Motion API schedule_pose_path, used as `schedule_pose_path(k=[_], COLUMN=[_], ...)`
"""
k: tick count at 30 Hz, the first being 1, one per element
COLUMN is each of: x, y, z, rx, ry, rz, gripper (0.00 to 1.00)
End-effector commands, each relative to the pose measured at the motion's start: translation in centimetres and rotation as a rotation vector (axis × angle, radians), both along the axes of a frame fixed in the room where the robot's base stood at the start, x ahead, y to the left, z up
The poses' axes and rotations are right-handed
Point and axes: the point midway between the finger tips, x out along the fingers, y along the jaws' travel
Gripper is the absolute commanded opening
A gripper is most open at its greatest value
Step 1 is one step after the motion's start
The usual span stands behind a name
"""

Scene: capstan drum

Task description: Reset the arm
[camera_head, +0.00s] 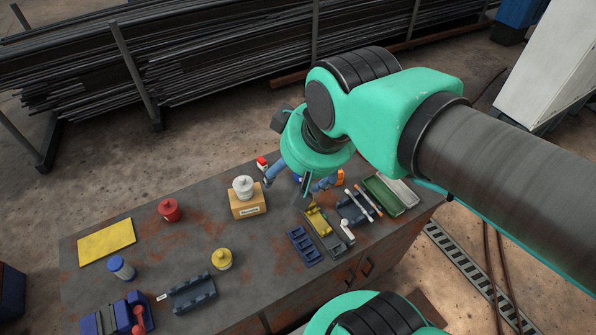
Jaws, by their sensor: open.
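My arm, with green joint covers, reaches in from the right edge. It bends down over the workbench (185,250). My gripper (299,184) hangs above the bench right of centre, partly hidden by the green wrist. It is open, and no held object shows. The white drum-shaped piece (243,187) on a wooden block (247,205) stands to its left. The gap between gripper and bench top is hard to tell.
Below and right of the gripper lie a yellow tool (318,221), a blue tray (303,245) and a green tray (384,195). Red (169,210) and yellow (222,259) knobbed pieces stand left. A yellow mat (106,242) lies far left. Metal bars (210,60) are stacked behind.

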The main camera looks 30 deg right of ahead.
Motion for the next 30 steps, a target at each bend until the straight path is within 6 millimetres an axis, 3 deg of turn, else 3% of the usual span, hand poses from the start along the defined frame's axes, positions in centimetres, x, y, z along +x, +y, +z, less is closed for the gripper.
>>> schedule_pose_path(k=[6, 19, 30], x=[-1.8, -1.9, -1.9], y=[-0.1, -0.1, -0.1], z=[0.0, -0.3, -4.5], rx=[0.005, 0.005, 0.005], ry=[-0.023, -0.023, -0.023], rz=[-0.011, -0.012, -0.011], gripper=[0.74, 0.74, 0.74])
